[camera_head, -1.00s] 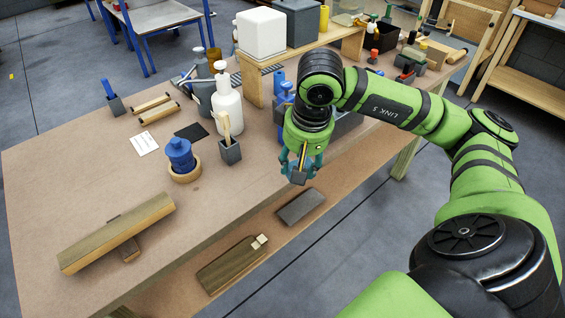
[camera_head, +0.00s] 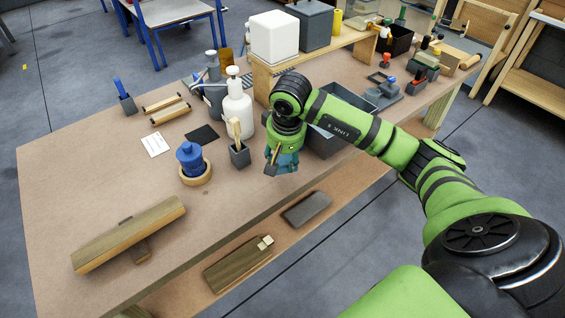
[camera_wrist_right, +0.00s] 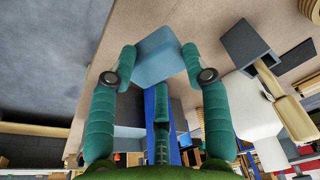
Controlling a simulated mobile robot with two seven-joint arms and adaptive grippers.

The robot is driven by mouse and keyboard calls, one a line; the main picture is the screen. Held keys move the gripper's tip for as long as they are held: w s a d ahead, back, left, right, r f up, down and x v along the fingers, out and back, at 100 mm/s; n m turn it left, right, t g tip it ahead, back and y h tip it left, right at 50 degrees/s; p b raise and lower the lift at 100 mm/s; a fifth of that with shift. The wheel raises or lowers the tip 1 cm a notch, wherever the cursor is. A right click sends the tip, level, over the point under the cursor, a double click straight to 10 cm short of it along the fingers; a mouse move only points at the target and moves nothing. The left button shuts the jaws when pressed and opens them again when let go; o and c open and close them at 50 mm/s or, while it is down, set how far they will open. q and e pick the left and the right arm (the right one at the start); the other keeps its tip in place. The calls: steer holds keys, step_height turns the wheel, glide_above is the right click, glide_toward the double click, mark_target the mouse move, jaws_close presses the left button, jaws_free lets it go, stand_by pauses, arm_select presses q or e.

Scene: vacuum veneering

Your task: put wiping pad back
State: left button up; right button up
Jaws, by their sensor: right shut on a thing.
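My right gripper (camera_head: 278,166) hangs over the front edge of the workbench, just right of the small grey cup with a brush. The pad is gripped between the fingertips in the right wrist view. In the head view it is a small grey piece (camera_head: 271,170) at the fingertips, partly hidden by the fingers. My left gripper is in neither view.
The brush cup (camera_head: 240,158) and white pump bottle (camera_head: 237,108) stand close left of my gripper. A grey open bin (camera_head: 325,143) is to its right, partly behind my arm. A blue-topped jar (camera_head: 190,158) and wooden piece (camera_head: 128,235) sit left. Bare bench (camera_head: 70,175) lies further left.

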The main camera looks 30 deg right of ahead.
mark_target(283, 163)
steer(key=x, duration=0.1)
steer(key=p+x, duration=0.1)
steer(key=x, duration=0.1)
steer(key=shift+s+a+f+p, duration=0.1)
steer(key=shift+s+a+p, duration=0.05)
steer(key=shift+s+p, duration=0.2)
steer(key=shift+w+f, duration=0.1)
steer(key=shift+f, duration=0.5)
steer(key=o, duration=1.3)
steer(key=shift+r, duration=0.3)
steer(key=shift+b+v, duration=1.3)
steer(key=shift+v, duration=4.6)
